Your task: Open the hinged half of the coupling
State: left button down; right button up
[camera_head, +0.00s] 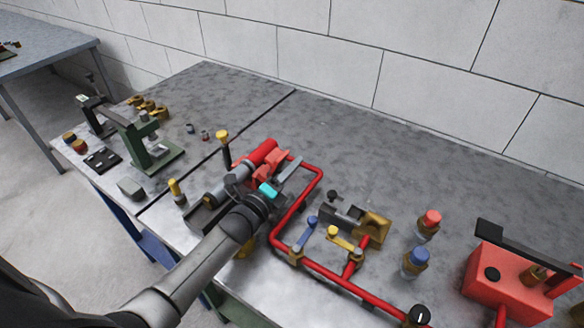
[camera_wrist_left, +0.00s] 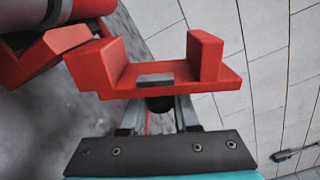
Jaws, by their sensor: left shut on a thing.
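The red hinged half of the coupling (camera_wrist_left: 155,80) shows in the wrist view as a U-shaped block with two upright walls and a slot. It appears swung away from the other red coupling part (camera_wrist_left: 40,58) around the shaft. In the head view the red coupling (camera_head: 268,168) is partly hidden by my left arm. My left gripper (camera_wrist_left: 158,115) is shut on a dark knob (camera_wrist_left: 160,103) below the hinged half. The gripper also shows in the head view (camera_head: 282,178), beside the coupling. The hinge is hidden. My right gripper is not in view.
A red pipe frame (camera_head: 318,270) with valves stands right of my left arm. A red cylinder (camera_head: 262,150) lies behind the coupling. A green press (camera_head: 152,150) stands left, a red box pump (camera_head: 500,280) right. The back of the grey table (camera_head: 400,160) is clear.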

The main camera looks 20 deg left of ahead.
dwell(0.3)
pick_arm(q)
jog(key=shift+a+r+n+p, duration=0.2)
jog(key=shift+r+n+p, duration=0.45)
jog(key=shift+n+p, duration=0.2)
jog(key=shift+w+a+r+n+p, duration=0.1)
jog(key=shift+a+r+n+p, duration=0.15)
jog(key=shift+n, duration=0.4)
jog(key=shift+a+r+n+p, duration=0.15)
jog(key=shift+r+n+p, duration=0.15)
jog(key=shift+n, duration=0.3)
jog(key=shift+f, duration=0.1)
jog(key=c, duration=0.7)
grip_release()
jog(key=s, duration=0.5)
jog(key=s+a, duration=0.1)
jog(key=s, duration=0.4)
jog(key=s+a+p, duration=0.1)
jog(key=s, duration=0.4)
